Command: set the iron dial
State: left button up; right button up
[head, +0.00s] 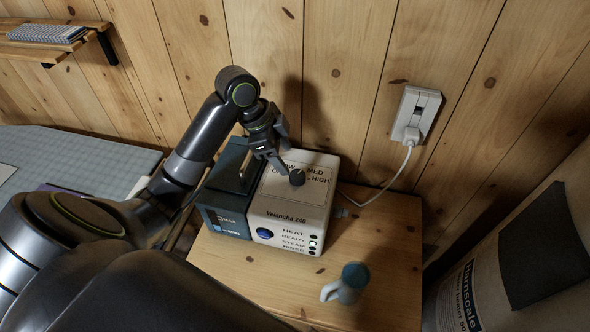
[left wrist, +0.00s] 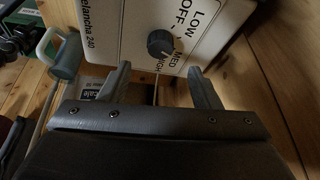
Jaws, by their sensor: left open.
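The iron station is a white box (head: 310,200) labelled "Velancha 240", with a dark unit against its left side. Its dark round dial (head: 297,178) is on the top face, among OFF, LOW, MED and HIGH. My left gripper (head: 267,172) is above the station, just left of the dial. Its two fingers (left wrist: 162,86) are spread and empty, apart from the dial. The gripper hides part of the lettering. My right gripper is not in view.
A blue-grey mug (head: 352,276) stands at the front of the small wooden table (head: 390,235). A white cord runs to a wall outlet (head: 416,112) behind. A grey-blue board (head: 90,158) lies left.

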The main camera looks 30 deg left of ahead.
aim_at(297, 174)
pick_arm(q)
jog(key=x, duration=0.7)
jog(key=shift+f, duration=0.25)
jog(key=shift+c, duration=0.4)
jog(key=shift+p, duration=0.3)
jog(key=c, duration=0.9)
